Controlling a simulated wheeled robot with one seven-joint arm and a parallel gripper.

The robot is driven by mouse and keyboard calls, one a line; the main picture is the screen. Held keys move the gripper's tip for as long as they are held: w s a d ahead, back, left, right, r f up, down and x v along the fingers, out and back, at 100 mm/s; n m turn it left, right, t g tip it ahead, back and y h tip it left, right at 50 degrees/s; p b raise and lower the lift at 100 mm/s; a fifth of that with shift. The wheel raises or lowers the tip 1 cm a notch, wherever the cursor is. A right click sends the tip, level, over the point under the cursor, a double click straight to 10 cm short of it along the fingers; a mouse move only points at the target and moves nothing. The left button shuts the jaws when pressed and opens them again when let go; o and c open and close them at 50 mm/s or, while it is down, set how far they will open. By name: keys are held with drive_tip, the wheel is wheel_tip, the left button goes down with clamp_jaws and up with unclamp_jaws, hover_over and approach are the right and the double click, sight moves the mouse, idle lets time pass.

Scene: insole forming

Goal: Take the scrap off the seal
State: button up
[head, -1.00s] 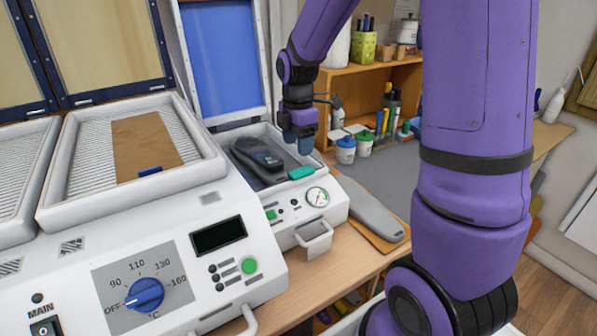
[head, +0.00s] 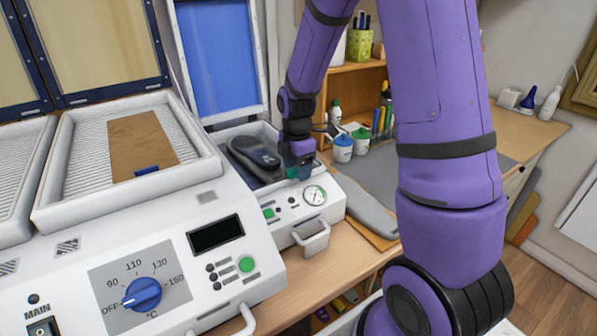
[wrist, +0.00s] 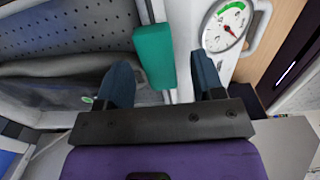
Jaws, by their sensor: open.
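The scrap is a small teal block (wrist: 155,55) lying across the rim, or seal, (wrist: 184,35) of the small press in the wrist view. My gripper (wrist: 161,62) is open, its two dark blue fingers on either side of the scrap with a gap visible on each side. I cannot tell how far down the fingers reach beside it. In the head view my gripper (head: 301,172) is at the front right edge of the press and hides most of the scrap.
A dark shoe-shaped form (head: 254,157) lies in the press, left of my gripper. A gauge (head: 314,195) is on the press front. The blue-membrane lid (head: 222,60) stands open behind. White and green jars (head: 343,148) stand to the right. A large heater (head: 160,255) fills the left.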

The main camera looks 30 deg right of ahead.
drive_tip(key=c, duration=1)
